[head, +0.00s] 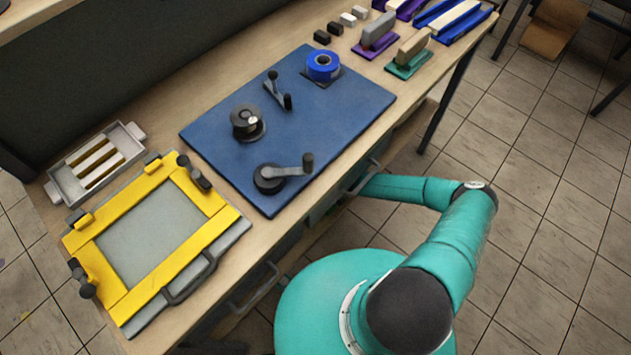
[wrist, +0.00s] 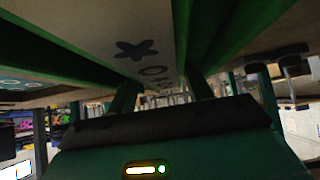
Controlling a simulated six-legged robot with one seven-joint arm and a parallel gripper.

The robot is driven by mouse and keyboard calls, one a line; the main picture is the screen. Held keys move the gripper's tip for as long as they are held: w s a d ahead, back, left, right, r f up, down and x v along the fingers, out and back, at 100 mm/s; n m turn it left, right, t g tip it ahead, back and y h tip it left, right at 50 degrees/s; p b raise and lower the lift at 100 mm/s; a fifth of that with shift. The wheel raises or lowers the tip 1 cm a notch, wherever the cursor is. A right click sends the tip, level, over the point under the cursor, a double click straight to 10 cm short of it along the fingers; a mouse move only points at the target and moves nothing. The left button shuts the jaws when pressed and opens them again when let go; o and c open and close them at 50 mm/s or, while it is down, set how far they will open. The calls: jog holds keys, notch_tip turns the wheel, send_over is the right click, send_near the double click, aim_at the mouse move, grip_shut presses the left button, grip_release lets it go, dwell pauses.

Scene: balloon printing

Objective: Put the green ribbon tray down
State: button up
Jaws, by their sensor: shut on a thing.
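In the wrist view my gripper (wrist: 162,92) is shut on the green ribbon tray (wrist: 235,28). The tray fills the upper part of that view, very close to the camera. It has long green sides and a pale face with dark marks between them. Its far end and what lies in it are hidden. In the head view my teal arm reaches to the table's front edge; the gripper and the tray are hidden there beneath or behind the tabletop.
The wooden table (head: 262,203) carries a blue mat (head: 215,140) with reels and cranks. A yellow frame (head: 110,285) and a grey tray (head: 68,190) stand at left. Purple and green-based blocks stand at the back right. Open tiled floor lies at right.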

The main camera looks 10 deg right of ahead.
notch_tip(320, 180, down, 2)
jog(key=shift+f, duration=0.1)
jog(key=o, duration=1.3)
jog(key=v, duration=1.2)
